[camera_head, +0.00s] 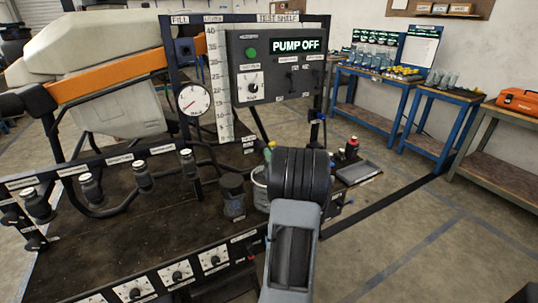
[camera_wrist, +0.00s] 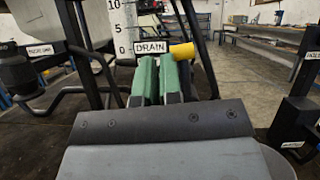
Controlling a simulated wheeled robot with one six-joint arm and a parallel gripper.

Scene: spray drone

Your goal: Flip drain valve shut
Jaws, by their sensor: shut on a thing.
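The DRAIN label (camera_wrist: 150,48) is on the rig at the foot of the numbered scale in the wrist view. The drain valve's yellow handle (camera_wrist: 182,50) sticks out to the right just below it, beside my fingertips. My gripper (camera_wrist: 160,72), with green finger pads, is shut on the handle; the fingers hide the gripped part and the valve body. In the head view my dark wrist and grey arm cover most of the valve area. I cannot tell the valve's exact angle.
The test shelf holds a panel reading PUMP OFF (camera_head: 296,46), a round gauge (camera_head: 194,100) and the numbered scale (camera_head: 218,85). A dark jar (camera_head: 232,195) stands left of my wrist. Labelled nozzles and knobs line the bench's left and front. Blue tables (camera_head: 375,80) stand behind on open floor.

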